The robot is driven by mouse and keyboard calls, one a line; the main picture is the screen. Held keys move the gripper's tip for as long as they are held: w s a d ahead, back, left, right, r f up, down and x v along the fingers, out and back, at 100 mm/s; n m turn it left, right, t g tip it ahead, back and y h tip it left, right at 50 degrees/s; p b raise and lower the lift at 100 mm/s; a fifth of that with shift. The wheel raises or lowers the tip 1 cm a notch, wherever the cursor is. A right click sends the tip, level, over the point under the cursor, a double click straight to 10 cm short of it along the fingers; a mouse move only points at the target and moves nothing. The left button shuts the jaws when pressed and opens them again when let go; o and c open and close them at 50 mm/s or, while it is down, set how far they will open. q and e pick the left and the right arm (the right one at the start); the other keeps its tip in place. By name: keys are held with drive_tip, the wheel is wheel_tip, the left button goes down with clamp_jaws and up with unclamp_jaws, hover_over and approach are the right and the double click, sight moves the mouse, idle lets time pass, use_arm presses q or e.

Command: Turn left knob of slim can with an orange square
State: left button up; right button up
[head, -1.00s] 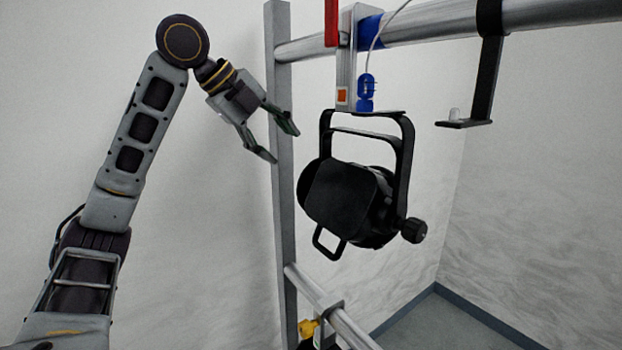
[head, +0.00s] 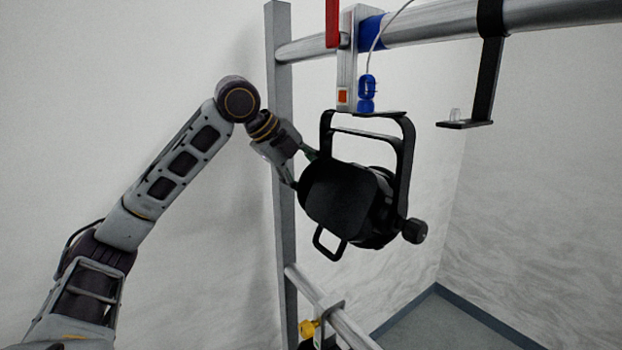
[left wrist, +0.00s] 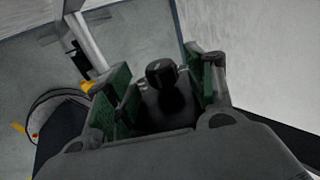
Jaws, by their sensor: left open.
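The black par can (head: 345,200) hangs in its yoke from a clamp with an orange square (head: 343,97). Its right-hand knob (head: 414,231) shows in the head view; the left knob is hidden there. My left gripper (head: 301,169) is at the can's left side, its fingertips partly hidden behind or against the can. In the left wrist view a black knob (left wrist: 162,72) stands between the green-padded fingers of my left gripper (left wrist: 160,85). The fingers are open around it, with gaps visible on both sides. My right gripper is not in view.
A metal upright post (head: 281,200) stands just behind my left gripper. A horizontal pipe (head: 440,24) runs above the can, with an empty black bracket (head: 487,80) to the right. A lower rail (head: 335,318) carries a yellow knob (head: 309,328).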

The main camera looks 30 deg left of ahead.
use_arm(q)
drive_tip(key=shift+x, duration=1.05)
drive_tip(key=shift+c, duration=1)
drive_tip(key=c, duration=0.8)
drive_tip(key=shift+c, duration=0.2)
